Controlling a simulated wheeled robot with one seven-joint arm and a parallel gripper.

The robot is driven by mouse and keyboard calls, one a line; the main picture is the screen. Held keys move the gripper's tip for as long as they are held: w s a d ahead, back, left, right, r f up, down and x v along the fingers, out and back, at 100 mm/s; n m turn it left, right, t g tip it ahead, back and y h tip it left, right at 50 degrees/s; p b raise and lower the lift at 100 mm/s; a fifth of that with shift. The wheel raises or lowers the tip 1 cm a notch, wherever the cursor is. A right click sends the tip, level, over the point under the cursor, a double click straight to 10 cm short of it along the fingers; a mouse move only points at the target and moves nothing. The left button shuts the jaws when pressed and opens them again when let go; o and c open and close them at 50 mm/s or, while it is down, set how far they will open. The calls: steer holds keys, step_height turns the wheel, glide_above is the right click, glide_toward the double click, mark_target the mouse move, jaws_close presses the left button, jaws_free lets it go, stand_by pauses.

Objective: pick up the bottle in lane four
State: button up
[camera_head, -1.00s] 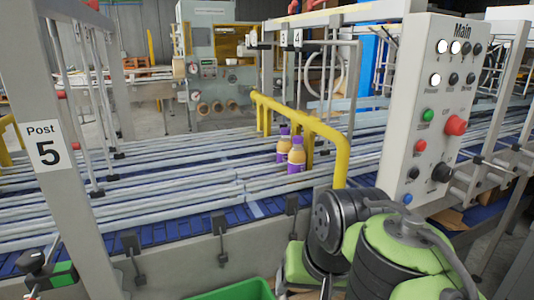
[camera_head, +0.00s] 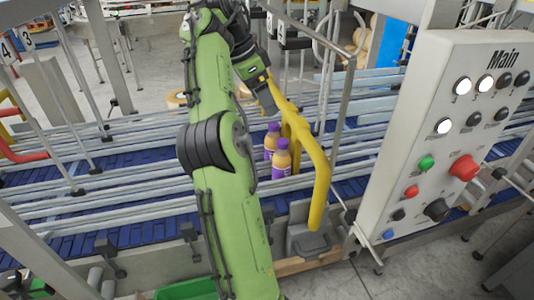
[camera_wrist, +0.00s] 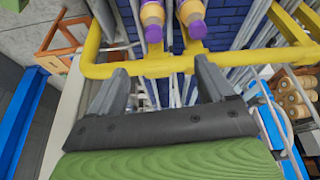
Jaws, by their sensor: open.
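Two bottles with orange-brown bodies, purple labels and purple caps stand upright close together on the blue conveyor: a nearer bottle (camera_head: 282,162) and a farther bottle (camera_head: 271,140). The wrist view shows both at its top edge, a left bottle (camera_wrist: 153,18) and a right bottle (camera_wrist: 191,17), caps pointing down the picture. I cannot tell which is in lane four. My gripper (camera_head: 268,98) is above and behind the bottles, beside the yellow rail. Its two fingers (camera_wrist: 163,75) are apart with nothing gripped. The yellow rail crosses between the fingertips and the bottles in the wrist view.
The bent yellow rail (camera_head: 318,165) stands right beside the bottles. Metal guide rails (camera_head: 105,160) run along the blue conveyor. The Main control panel (camera_head: 455,140) is at the right. Plates marked 4 (camera_head: 5,50) and 3 (camera_head: 27,40) hang at upper left. A green bin (camera_head: 185,290) is at lower front.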

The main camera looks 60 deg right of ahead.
mark_target(281, 141)
steer(key=x, duration=0.9)
steer(key=shift+s+a+f, duration=0.3)
steer(key=shift+s+f, duration=0.05)
steer(key=shift+s, duration=0.05)
steer(key=shift+s+f, duration=0.2)
steer(key=shift+f, duration=0.15)
steer(key=x, duration=0.4)
steer(key=shift+f, duration=0.15)
steer(key=shift+d+f, duration=0.1)
steer(key=shift+f, duration=0.15)
steer(key=shift+c, duration=1.2)
jaws_close()
